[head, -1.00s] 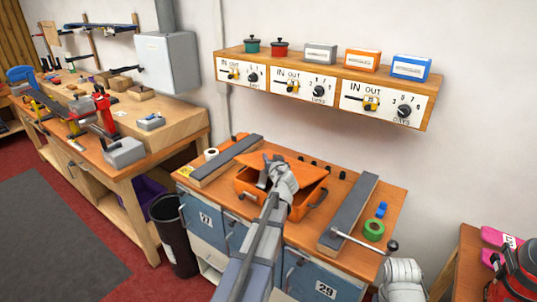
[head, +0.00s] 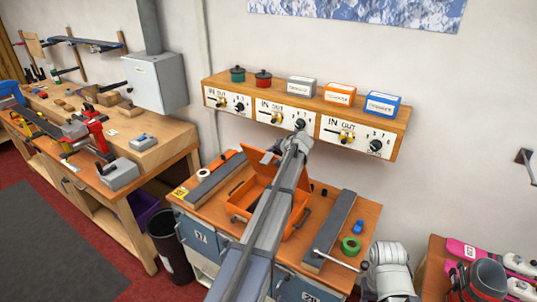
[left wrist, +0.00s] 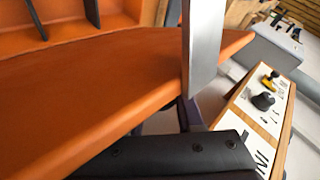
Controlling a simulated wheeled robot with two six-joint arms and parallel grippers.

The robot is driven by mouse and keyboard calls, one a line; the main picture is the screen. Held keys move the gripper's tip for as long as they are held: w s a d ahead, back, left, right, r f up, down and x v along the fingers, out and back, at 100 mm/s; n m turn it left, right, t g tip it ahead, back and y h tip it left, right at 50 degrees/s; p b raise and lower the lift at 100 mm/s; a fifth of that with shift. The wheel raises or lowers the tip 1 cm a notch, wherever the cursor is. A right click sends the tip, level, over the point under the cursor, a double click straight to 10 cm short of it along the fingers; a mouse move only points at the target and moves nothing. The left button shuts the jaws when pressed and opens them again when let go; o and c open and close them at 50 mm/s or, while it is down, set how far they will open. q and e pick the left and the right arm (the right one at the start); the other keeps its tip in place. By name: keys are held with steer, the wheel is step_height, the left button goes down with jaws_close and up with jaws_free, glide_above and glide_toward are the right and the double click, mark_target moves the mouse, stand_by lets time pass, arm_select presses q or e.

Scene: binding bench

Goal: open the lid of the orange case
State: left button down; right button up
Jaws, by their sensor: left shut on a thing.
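The orange case (head: 240,206) stands on the middle of the bench, its lid (head: 262,166) raised steeply at the back and its inside partly showing. My left arm reaches across the case and hides much of its right side. My left gripper (head: 271,157) is at the lid's upper edge, shut on the lid. In the left wrist view the lid (left wrist: 90,95) runs between a grey finger and a black pad, with the case's inside at the upper left.
Dark grey bars flank the case on the left (head: 214,180) and right (head: 335,222). Green tape (head: 350,246) and a blue item (head: 358,227) lie at the right. A shelf (head: 305,112) with dials and small boxes hangs behind, close above my left wrist.

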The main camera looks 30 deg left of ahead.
arm_select(q)
steer(key=shift+w+d+r+m+g+p, duration=0.1)
steer(key=shift+w+r+m+g+p, duration=0.15)
steer(key=shift+w, duration=0.45)
steer(key=shift+w+d+m+g+p, duration=0.1)
steer(key=shift+w+m+g+p, duration=0.2)
steer(key=shift+w, duration=0.4)
steer(key=c, duration=0.5)
jaws_free()
steer(key=shift+c, duration=0.2)
steer(key=p+v, duration=0.5)
steer(key=v, duration=0.2)
steer(key=shift+d+r, duration=0.2)
steer(key=shift+r, duration=0.1)
